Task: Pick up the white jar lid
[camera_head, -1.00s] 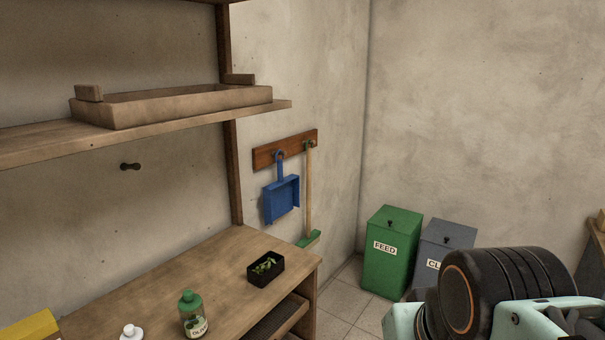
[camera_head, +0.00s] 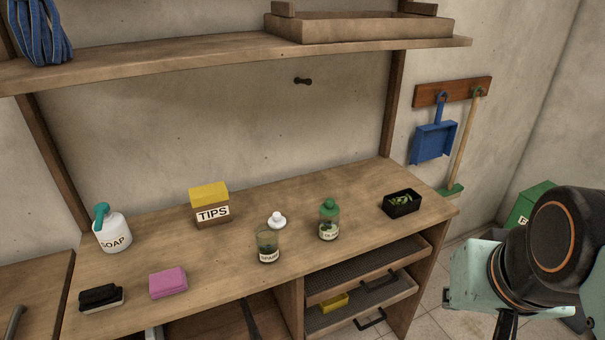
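A white lid (camera_head: 277,220) with a round knob lies on the wooden bench, just behind an open glass jar (camera_head: 268,247) with a label too small to read surely. The jar's rim stands close in front of the lid's lower edge; I cannot tell if they touch. A second glass jar (camera_head: 329,228) with a green lid on it stands to the right. Part of my arm shows at the lower right, away from the bench.
A TIPS box (camera_head: 212,213), a soap bottle (camera_head: 112,232), a pink sponge (camera_head: 168,283) and a black brush (camera_head: 101,297) stand left on the bench. A black tray (camera_head: 401,204) of green bits is at right. A shelf (camera_head: 190,58) overhangs the back. Drawers below are partly open.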

